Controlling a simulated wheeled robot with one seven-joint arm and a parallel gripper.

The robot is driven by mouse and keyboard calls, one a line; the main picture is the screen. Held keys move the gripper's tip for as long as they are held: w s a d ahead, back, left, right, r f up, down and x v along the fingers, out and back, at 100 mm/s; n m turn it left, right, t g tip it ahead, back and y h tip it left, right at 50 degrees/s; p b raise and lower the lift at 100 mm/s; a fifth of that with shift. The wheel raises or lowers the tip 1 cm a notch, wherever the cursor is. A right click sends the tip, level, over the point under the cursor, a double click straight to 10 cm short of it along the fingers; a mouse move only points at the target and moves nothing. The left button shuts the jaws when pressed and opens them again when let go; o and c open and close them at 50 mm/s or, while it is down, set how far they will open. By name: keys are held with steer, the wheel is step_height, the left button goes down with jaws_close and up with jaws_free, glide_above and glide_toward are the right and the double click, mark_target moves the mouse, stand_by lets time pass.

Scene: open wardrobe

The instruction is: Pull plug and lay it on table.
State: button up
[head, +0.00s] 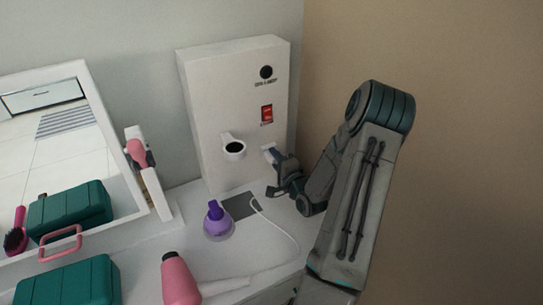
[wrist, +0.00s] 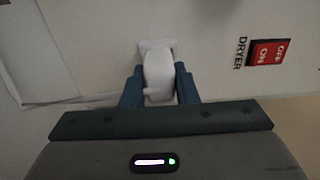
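The white plug (wrist: 158,78) sits at a pale socket plate (wrist: 157,45) on the front of the white wall box (head: 210,90). My gripper (head: 275,158) is at the lower right of that box, below the red switch. In the wrist view, its two blue fingers (wrist: 159,88) lie on either side of the plug with no clear gap, so it looks shut on the plug. The plug's prongs are hidden. A white cord (head: 290,235) lies on the white table (head: 140,262).
A purple bottle (head: 217,222) stands near a dark grey patch (head: 240,205) below the box. A pink bottle (head: 178,280), teal case (head: 75,285) and mirror (head: 60,130) are to the left. A round white holder (head: 232,148) and red switch (head: 267,113) are on the box.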

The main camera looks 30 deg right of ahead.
jaws_close()
steer(key=shift+s+a, duration=0.1)
steer(key=shift+s, duration=1.3)
stand_by(0.8)
steer(key=s, duration=0.3)
steer(key=shift+s+a, duration=0.1)
steer(key=shift+s, duration=0.25)
stand_by(0.4)
